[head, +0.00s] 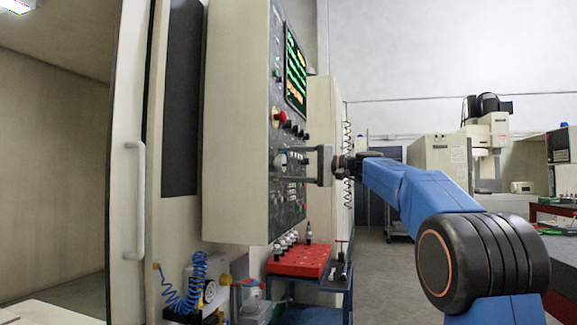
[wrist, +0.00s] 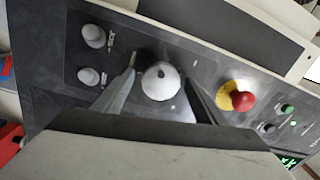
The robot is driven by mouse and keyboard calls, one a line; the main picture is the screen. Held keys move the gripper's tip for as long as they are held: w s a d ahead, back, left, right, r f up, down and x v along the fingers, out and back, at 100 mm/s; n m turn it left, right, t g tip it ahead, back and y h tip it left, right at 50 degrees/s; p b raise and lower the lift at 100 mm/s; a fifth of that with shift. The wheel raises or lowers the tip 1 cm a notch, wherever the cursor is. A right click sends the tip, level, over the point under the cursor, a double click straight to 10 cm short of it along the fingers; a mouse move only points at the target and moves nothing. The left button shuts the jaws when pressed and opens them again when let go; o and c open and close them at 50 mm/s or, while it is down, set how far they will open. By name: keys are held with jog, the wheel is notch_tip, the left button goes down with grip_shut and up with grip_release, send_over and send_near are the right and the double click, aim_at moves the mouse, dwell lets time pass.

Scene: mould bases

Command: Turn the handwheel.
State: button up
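The handwheel is a round pale knob (wrist: 161,82) on the dark control panel, in the middle of the wrist view. It also shows in the head view (head: 281,160), partly behind my fingers. My gripper (wrist: 159,68) is open, with one finger on each side of the knob and dark gaps visible between them. In the head view my gripper (head: 278,164) reaches from the right to the panel face, its two fingers spread one above the other. Whether the fingertips touch the panel I cannot tell.
A red button on a yellow ring (wrist: 243,100) is right of the handwheel. Two grey knobs (wrist: 93,36) are on its left. A lit screen (head: 295,73) is higher on the panel. A red tool tray (head: 299,262) on a blue cart stands below my gripper.

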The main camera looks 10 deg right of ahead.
jog(key=shift+d, duration=0.15)
jog(key=v, duration=1.7)
jog(key=shift+s+f, duration=0.1)
jog(key=shift+f, duration=0.05)
dwell(0.8)
